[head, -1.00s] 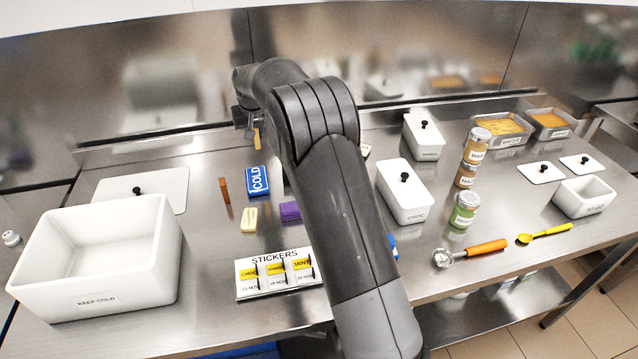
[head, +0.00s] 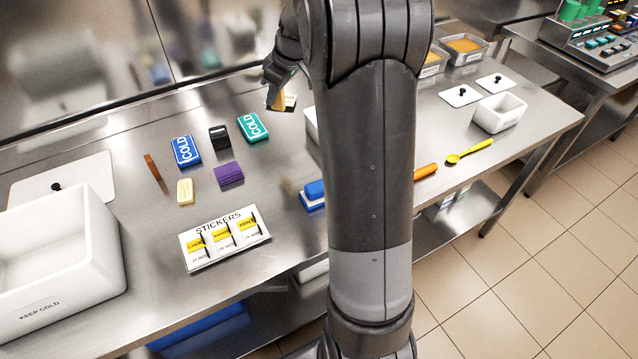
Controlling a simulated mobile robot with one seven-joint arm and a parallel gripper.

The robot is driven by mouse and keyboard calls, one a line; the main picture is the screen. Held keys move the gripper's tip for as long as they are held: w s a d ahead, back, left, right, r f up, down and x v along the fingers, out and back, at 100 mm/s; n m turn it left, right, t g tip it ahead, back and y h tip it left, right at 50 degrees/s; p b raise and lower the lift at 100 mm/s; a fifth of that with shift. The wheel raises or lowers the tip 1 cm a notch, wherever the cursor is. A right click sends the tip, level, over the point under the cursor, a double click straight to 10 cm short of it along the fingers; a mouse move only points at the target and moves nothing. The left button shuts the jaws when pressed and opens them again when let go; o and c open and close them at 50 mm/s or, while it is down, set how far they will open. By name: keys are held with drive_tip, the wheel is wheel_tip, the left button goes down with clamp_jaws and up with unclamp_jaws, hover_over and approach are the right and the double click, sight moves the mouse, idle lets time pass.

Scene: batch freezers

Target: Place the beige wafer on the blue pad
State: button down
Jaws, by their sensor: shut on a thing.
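The beige wafer (head: 279,101) is a thin tan piece held upright in my gripper (head: 276,88), at the back of the steel table. My gripper is shut on it; the fingertips are small and partly dark. A white card with dark print shows just behind the wafer; I cannot tell whether they touch. The blue pad (head: 186,151), marked COLD, lies flat on the table to the left of my gripper, with nothing on it. A teal pad (head: 253,127) marked COLD lies between them, nearer my gripper.
A black holder (head: 219,137), purple block (head: 229,173), cream block (head: 185,192) and brown stick (head: 152,167) stand around the blue pad. In front are the sticker tray (head: 188,256) and a blue-and-white item (head: 314,194). A white tub (head: 60,270) fills the left. My arm hides the right-centre.

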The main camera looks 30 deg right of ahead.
drive_tip(key=s+d+r+n+g+y, duration=0.1)
drive_tip(key=s+d+n, duration=0.2)
drive_tip(key=s, duration=0.7)
drive_tip(key=s+d+n+g, duration=0.15)
drive_tip(key=s+n, duration=0.25)
drive_tip(key=s, duration=0.6)
drive_tip(key=s+d+r+n+g+y, duration=0.1)
drive_tip(key=s+d+n, duration=0.25)
drive_tip(key=s, duration=0.55)
hover_over(310, 188)
drive_tip(key=d, duration=0.2)
wheel_tip(310, 188, down, 7)
drive_tip(key=shift+a+r, duration=0.1)
drive_tip(key=shift+r, duration=0.05)
drive_tip(key=shift+f, duration=1.95)
drive_tip(key=shift+f, duration=0.1)
drive_tip(key=c, duration=1.4)
unclamp_jaws()
